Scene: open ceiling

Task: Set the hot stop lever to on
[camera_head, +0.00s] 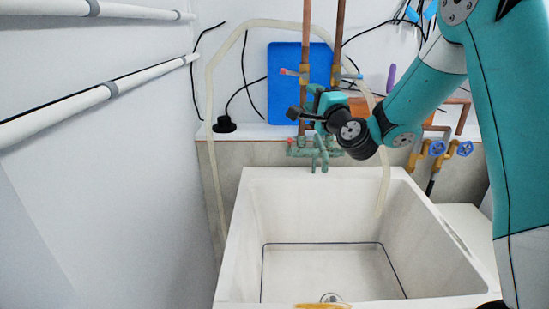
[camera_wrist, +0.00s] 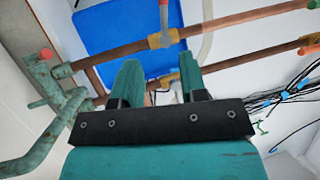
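The hot stop lever (camera_head: 289,72) has a red tip and points left from a brass valve on the left copper pipe, in front of the blue board. In the wrist view the red-tipped lever (camera_wrist: 163,14) stands out from its brass valve (camera_wrist: 162,40), beyond my fingertips. My gripper (camera_wrist: 160,68) is open, with its two teal fingers apart and nothing between them but a view of the pipes. In the head view my gripper (camera_head: 316,96) is just below the lever, close to the pipe. Whether a finger touches the pipe, I cannot tell.
A blue-tipped lever (camera_head: 352,76) sits on the right copper pipe. A green faucet (camera_head: 318,150) is below my gripper, above the white sink (camera_head: 256,172). The blue board (camera_head: 283,100) is behind the pipes. Loose black cables (camera_wrist: 285,98) hang at the right of the wrist view.

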